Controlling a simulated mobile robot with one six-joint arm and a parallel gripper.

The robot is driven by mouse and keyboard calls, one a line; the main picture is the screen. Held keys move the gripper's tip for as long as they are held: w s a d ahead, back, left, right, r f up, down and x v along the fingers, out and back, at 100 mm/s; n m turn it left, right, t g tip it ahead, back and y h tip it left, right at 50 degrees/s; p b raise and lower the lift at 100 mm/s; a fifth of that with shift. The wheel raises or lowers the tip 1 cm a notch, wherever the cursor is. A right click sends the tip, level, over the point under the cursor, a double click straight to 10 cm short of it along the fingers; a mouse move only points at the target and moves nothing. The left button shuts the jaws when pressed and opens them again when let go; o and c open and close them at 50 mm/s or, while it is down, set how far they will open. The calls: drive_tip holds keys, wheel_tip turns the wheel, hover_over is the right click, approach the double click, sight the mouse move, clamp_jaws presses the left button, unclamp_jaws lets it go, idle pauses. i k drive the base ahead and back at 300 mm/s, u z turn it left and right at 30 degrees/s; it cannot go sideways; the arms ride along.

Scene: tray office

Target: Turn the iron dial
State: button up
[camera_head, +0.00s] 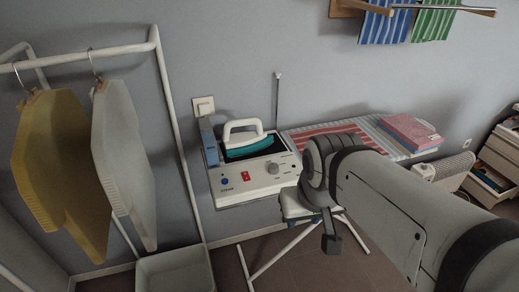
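The iron station is a white control box (238,186) on the ironing board's left end. On its sloped front is a round grey dial (272,168) with small marks around it, too small to read. Left of the dial are a red switch (245,176) and a small blue round part (225,181). The iron (242,132), with white handle and teal body, rests on top of the box. The end of my arm is just right of the box, apart from the dial in the picture. A dark part of my gripper (332,243) hangs below the wrist; its fingers cannot be made out.
Folded pink and blue cloths (410,130) lie on the striped board (325,132) to the right. A rack (170,95) with yellow and grey garments stands left, above a grey bin (175,270). A thin upright rod (277,100) rises behind the box. A heater and open drawers are far right.

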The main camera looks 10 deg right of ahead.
sight(274, 168)
drive_tip(key=u, duration=0.3)
drive_tip(key=i, duration=0.85)
drive_tip(key=z, duration=0.6)
